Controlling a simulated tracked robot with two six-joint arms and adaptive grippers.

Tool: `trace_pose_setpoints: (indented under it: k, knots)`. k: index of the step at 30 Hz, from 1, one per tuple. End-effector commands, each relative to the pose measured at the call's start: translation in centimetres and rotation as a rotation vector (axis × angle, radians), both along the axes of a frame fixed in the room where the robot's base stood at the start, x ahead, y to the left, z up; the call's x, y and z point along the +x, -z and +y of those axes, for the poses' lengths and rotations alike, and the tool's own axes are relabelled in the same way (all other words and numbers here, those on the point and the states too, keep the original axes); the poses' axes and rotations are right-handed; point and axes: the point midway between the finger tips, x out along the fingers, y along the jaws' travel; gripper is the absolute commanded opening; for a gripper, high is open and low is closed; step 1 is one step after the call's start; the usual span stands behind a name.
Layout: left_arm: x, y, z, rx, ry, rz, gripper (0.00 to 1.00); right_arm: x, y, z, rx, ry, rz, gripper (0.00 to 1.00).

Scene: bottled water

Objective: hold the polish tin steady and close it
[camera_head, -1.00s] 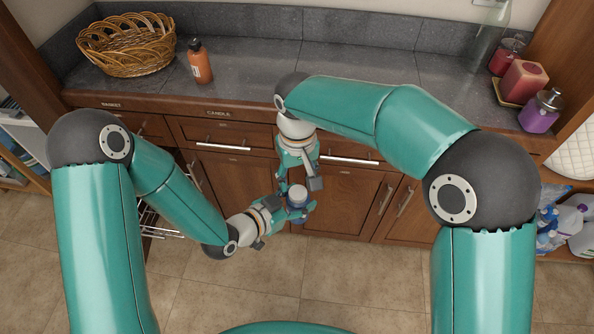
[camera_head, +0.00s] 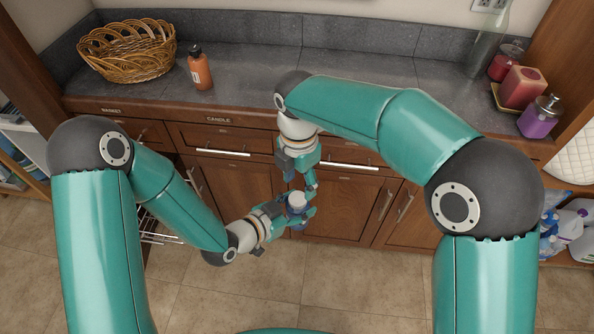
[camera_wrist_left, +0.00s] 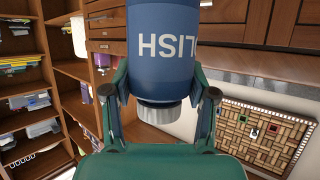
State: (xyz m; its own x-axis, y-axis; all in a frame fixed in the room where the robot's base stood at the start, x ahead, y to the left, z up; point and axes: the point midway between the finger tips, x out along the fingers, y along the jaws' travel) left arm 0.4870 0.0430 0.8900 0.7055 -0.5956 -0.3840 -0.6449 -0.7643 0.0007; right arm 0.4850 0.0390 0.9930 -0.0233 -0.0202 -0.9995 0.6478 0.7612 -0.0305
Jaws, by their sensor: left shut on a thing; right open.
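The polish tin (camera_head: 297,198) shows a pale round top in the head view, in front of the lower cabinets. My left gripper (camera_head: 300,212) is shut on it, from the left and below. In the left wrist view the blue tin (camera_wrist_left: 168,60) stands between the two green fingers (camera_wrist_left: 160,108), its lettering upside down, with a grey round end low in the picture. My right gripper (camera_head: 302,187) is open and points down just above the tin's top. Whether its fingertips touch the tin I cannot tell.
Cabinet doors (camera_head: 340,205) stand close behind the grippers. The tiled floor (camera_head: 300,285) in front is clear.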

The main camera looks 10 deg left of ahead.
Motion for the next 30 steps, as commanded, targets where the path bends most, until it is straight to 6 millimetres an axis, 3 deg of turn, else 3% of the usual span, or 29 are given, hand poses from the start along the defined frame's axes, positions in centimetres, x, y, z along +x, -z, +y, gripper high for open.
trace_pose_setpoints:
  k: [6, 12, 18, 30]
  knots:
    - [0.0, 0.0, 0.0, -0.001, 0.000, -0.001, 0.00, 0.1, -0.8, 0.0, 0.012, -0.417, 0.004, 0.55]
    - [0.0, 0.0, 0.0, -0.001, 0.000, -0.001, 0.00, 0.1, -1.5, 0.1, 0.019, -0.641, 0.004, 0.55]
    - [0.0, 0.0, 0.0, -0.001, 0.000, -0.001, 0.00, 0.2, -2.5, 0.4, 0.024, -0.674, -0.015, 0.55]
    - [0.0, 0.0, 0.0, -0.001, 0.000, -0.001, 0.00, 0.2, -1.9, 0.4, 0.024, -0.671, -0.013, 0.55]
